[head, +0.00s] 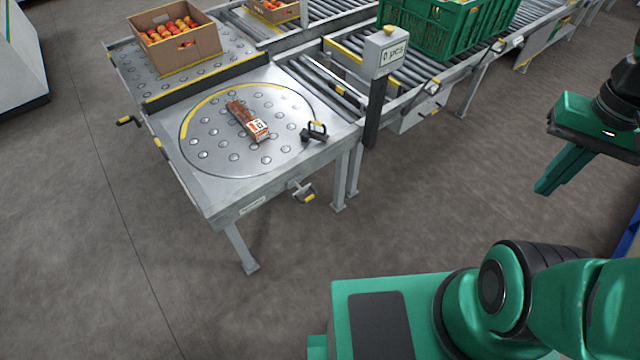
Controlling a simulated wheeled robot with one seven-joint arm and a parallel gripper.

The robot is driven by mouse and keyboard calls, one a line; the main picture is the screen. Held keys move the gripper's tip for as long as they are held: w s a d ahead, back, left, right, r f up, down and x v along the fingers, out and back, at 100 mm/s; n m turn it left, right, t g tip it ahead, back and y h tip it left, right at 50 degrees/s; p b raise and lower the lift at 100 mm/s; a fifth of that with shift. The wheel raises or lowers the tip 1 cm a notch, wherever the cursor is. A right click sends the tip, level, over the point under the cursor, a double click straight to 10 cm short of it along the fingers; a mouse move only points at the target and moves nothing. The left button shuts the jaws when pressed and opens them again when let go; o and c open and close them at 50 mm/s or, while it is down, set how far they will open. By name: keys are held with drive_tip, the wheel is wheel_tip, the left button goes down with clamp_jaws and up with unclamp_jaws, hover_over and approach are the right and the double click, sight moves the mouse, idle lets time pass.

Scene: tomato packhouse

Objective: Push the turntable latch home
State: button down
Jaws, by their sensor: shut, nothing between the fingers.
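The round turntable (215,165) is set into a grey metal table, with a yellow arc along its far-left rim. A latch-like part with a yellow grip (303,191) sticks out below the table's front-right edge. A black bracket with a handle (315,132) stands at the turntable's right rim. I cannot tell for sure which of the two is the latch, nor how far either is pushed in. My gripper (541,190) is shut and empty, in the air at the right, well apart from the table.
A printed carton (247,120) lies on the turntable. A cardboard box of tomatoes (175,43) stands behind it. A display post (378,85) rises at the table's right corner, before a conveyor with a green crate (440,25). The floor (420,200) between table and gripper is clear.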

drive_tip(key=shift+w+a, duration=0.35)
drive_tip(key=shift+w, duration=0.1)
drive_tip(key=w+a+f+n+t+y, duration=0.1)
drive_tip(key=w+a+f+n, duration=0.3)
drive_tip(key=w+f+n, duration=0.45)
drive_tip(key=w+a+f+n, duration=0.5)
drive_tip(key=w+f+n, duration=0.3)
drive_tip(key=w+n, duration=0.15)
drive_tip(key=w+a+f+n+y, duration=0.2)
drive_tip(key=a+f+n, duration=0.4)
drive_tip(key=a+f, duration=0.4)
drive_tip(key=w+a+f+n+t+y, duration=0.1)
drive_tip(key=w+a+f+n+y, duration=0.1)
drive_tip(key=a+f+n, duration=0.4)
drive_tip(key=a+f+y, duration=0.1)
drive_tip(key=a+f, duration=0.2)
drive_tip(key=a, duration=0.1)
drive_tip(key=shift+w+a+f, duration=0.35)
drive_tip(key=shift+a+f, duration=0.05)
